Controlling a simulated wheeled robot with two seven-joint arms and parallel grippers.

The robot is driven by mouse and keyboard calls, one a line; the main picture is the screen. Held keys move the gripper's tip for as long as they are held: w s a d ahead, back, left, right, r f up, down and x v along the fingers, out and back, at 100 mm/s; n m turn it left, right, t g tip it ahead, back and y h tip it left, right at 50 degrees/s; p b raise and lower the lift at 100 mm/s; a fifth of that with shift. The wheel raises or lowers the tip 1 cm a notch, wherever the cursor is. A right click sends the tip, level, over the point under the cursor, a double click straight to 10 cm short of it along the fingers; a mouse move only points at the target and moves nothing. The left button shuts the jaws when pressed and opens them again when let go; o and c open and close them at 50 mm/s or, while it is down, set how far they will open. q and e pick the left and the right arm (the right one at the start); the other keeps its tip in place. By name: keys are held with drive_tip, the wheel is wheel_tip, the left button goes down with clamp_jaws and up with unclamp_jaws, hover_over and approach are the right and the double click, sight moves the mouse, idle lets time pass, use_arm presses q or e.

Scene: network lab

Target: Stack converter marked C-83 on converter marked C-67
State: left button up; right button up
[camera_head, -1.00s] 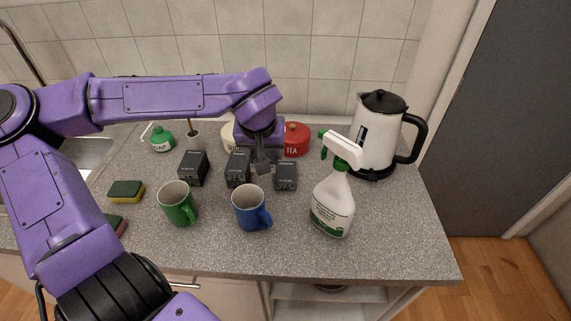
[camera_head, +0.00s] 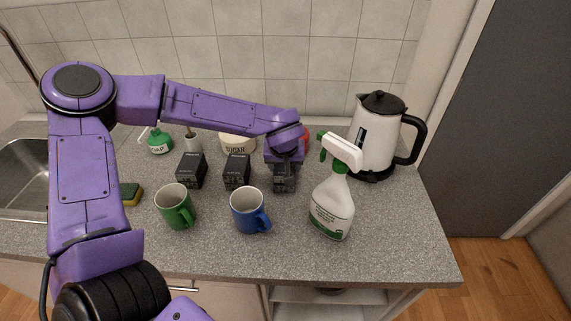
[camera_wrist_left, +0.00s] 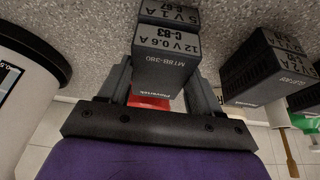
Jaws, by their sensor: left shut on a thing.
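My left gripper (camera_head: 285,166) is shut on the converter marked C-83, a dark block with a grey label. The wrist view shows the converter C-83 (camera_wrist_left: 165,60) between the two fingers, its label readable. The converter marked C-67 (camera_wrist_left: 168,12) shows just past its edge at the top of that view, partly hidden. In the head view, a dark converter (camera_head: 284,185), seemingly C-67, stands on the counter directly below the gripper. I cannot tell whether the two converters touch. My right gripper is not in view.
A green mug (camera_head: 175,207) and a blue mug (camera_head: 247,211) stand in front. A spray bottle (camera_head: 332,207) and kettle (camera_head: 377,140) stand right. A sugar jar (camera_head: 236,148) is behind.

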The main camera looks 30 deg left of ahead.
use_arm(q)
drive_tip(key=shift+f, duration=0.1)
drive_tip(key=o, duration=1.4)
drive_tip(key=shift+c, duration=0.2)
drive_tip(key=v, duration=1.2)
